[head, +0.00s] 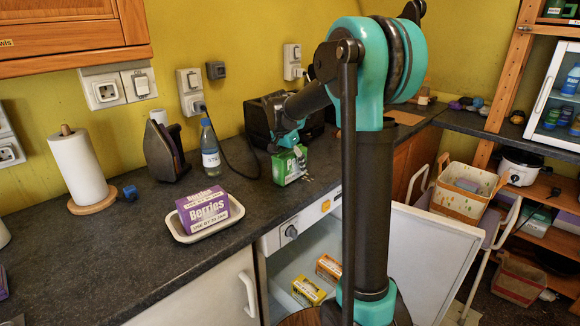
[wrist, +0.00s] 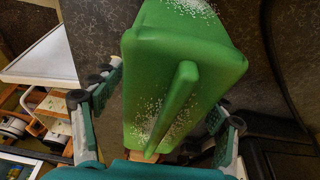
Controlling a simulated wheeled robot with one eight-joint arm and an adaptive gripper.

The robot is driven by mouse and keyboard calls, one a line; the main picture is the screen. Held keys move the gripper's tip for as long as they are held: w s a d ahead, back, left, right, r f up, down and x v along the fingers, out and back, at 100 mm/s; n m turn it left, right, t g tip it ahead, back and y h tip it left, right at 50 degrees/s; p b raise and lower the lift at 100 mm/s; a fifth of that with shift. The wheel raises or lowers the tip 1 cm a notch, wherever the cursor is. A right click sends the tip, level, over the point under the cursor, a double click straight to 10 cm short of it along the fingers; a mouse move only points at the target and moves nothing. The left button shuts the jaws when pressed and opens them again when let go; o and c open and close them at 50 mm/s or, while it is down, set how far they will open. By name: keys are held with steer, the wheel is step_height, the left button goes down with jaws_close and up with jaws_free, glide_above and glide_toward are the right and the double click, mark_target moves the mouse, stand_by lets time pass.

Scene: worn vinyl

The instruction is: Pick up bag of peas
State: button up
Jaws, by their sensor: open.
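The bag of peas (head: 288,168) is green and stands on the dark countertop near the wall, below my gripper (head: 296,155). In the wrist view the bag (wrist: 175,75) fills the middle, with a raised green seam and white speckles on it. My gripper's fingers (wrist: 165,105) are open, one on each side of the bag. Whether they touch it I cannot tell. Part of the bag is hidden by my gripper in the head view.
A purple berries box (head: 203,210) sits in a white tray (head: 234,216) to the left. A water bottle (head: 210,150), an iron (head: 163,152) and a black appliance (head: 257,118) stand nearby. A fridge door (head: 425,250) hangs open below. The front-left counter is mostly clear.

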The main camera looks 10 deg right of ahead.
stand_by(0.3)
steer(key=c, duration=1.7)
steer(key=shift+o, duration=0.2)
